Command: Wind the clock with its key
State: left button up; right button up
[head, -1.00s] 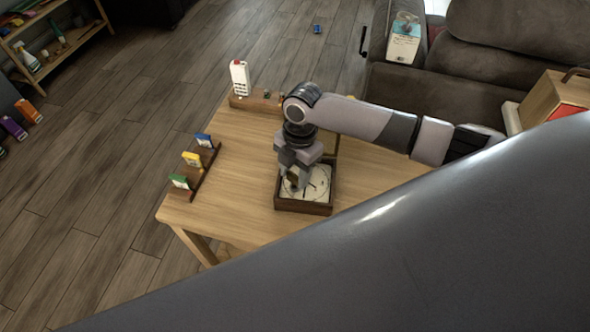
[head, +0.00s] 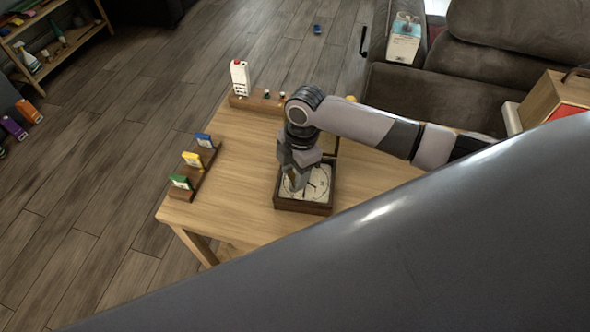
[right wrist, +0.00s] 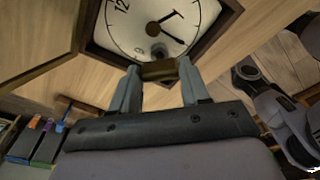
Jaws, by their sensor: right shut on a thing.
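The clock (head: 321,181) lies face up on the wooden table, with a white face, black hands and a dark wooden frame. In the right wrist view its face (right wrist: 127,25) shows the numeral 12, a black hand and a hand with a red part. My right gripper (head: 296,188) points down over the face. In the right wrist view my right gripper (right wrist: 160,75) is shut on the brass-coloured key (right wrist: 159,70), held crosswise between the fingertips. A round grey piece shows on the face just beyond the key. I cannot tell how deep the key sits. My left gripper is out of view.
The table (head: 240,150) is clear left of the clock. A rack of small coloured cards (head: 192,159) stands at its left edge, and a wooden strip with a white bottle-like item (head: 240,77) at its back. A grey sofa (head: 470,85) stands behind.

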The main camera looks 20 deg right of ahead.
jog(key=m, duration=0.3)
dwell(0.4)
